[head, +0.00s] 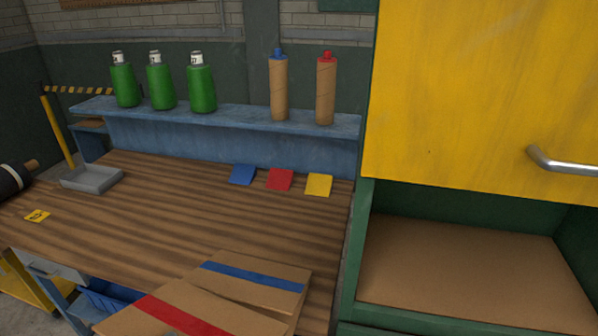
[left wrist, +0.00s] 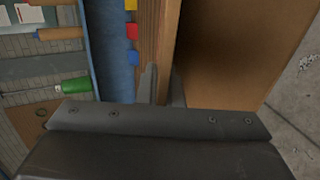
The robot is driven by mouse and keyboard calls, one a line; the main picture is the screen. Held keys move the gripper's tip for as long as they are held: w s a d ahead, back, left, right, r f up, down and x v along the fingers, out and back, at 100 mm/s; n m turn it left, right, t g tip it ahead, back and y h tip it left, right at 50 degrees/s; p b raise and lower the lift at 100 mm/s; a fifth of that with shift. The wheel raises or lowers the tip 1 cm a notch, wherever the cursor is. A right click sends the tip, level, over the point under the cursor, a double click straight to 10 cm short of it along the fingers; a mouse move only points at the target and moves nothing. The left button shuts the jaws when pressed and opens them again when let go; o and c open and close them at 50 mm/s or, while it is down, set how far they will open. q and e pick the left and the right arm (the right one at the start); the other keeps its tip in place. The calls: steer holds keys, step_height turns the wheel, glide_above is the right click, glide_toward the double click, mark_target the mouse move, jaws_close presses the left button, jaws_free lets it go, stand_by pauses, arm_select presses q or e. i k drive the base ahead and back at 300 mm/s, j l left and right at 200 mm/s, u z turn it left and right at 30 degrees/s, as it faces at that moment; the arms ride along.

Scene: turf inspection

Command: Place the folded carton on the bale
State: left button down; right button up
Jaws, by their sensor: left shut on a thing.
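Two flat brown cartons lie at the bottom of the head view, one with a blue stripe (head: 240,291) and one with a red stripe (head: 160,309). The red-striped one is nearer and cut off by the frame edge. In the left wrist view, a large plain brown carton panel (left wrist: 235,45) fills the upper right. Which stripe the held carton bears cannot be told. My right gripper is in neither view. No bale can be made out.
The wooden bench (head: 120,215) is mostly clear. Blue, red and yellow cards (head: 319,185) lie along its back. A blue shelf (head: 230,118) holds green bottles and two brown tubes. A green cabinet with a yellow door (head: 470,90) and an empty brown-floored bay (head: 465,265) stands right.

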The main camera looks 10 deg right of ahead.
mark_target(522, 275)
steer(key=k+l, duration=0.2)
steer(key=l, duration=0.15)
steer(key=k+l, duration=0.15)
steer(key=l, duration=0.2)
steer(key=k+l, duration=0.2)
steer(key=l, duration=0.2)
steer(key=k+l, duration=0.15)
steer(key=l, duration=0.2)
steer(key=k+l, duration=0.2)
steer(key=l, duration=0.15)
